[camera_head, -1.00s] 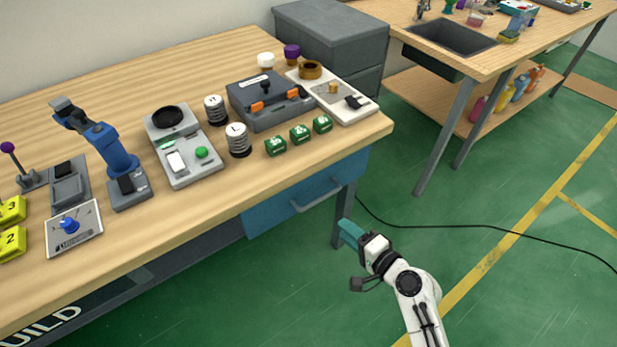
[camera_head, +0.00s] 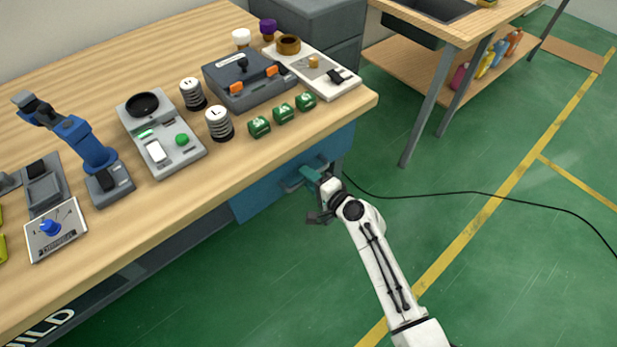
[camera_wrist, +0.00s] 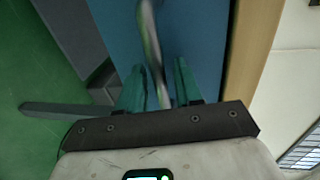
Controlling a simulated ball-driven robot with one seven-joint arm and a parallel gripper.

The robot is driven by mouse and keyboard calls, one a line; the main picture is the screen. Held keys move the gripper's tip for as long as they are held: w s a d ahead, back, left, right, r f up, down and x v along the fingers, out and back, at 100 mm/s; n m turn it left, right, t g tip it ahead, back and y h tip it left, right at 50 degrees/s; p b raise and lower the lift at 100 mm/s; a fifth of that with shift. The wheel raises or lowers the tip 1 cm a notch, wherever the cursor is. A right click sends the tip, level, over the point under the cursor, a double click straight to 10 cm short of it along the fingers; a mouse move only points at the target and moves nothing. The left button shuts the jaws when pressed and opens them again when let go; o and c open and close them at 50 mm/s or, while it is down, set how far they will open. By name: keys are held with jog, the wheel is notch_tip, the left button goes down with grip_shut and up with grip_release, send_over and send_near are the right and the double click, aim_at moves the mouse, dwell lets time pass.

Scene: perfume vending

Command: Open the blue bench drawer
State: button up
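The blue bench drawer (camera_head: 258,198) sits under the front edge of the wooden bench top, and its front looks flush and shut. Its pale bar handle (camera_head: 291,184) is partly hidden by my gripper (camera_head: 311,174), which is at the handle's right part. In the wrist view, the handle (camera_wrist: 151,45) runs down between the two teal fingers of my gripper (camera_wrist: 158,82), in front of the blue drawer face (camera_wrist: 110,18). The fingers are apart, one on each side of the bar, and do not look clamped on it.
The bench top (camera_head: 110,260) carries a scale (camera_head: 160,135), green blocks (camera_head: 284,113) and a blue-armed device (camera_head: 85,150) above the drawer. Green floor (camera_head: 270,285) in front is clear; a black cable (camera_head: 450,194) lies to the right.

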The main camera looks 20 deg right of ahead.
jog(key=shift+w+a, duration=0.1)
jog(key=shift+w, duration=0.1)
grip_shut()
jog(key=shift+f, duration=0.1)
dwell(0.4)
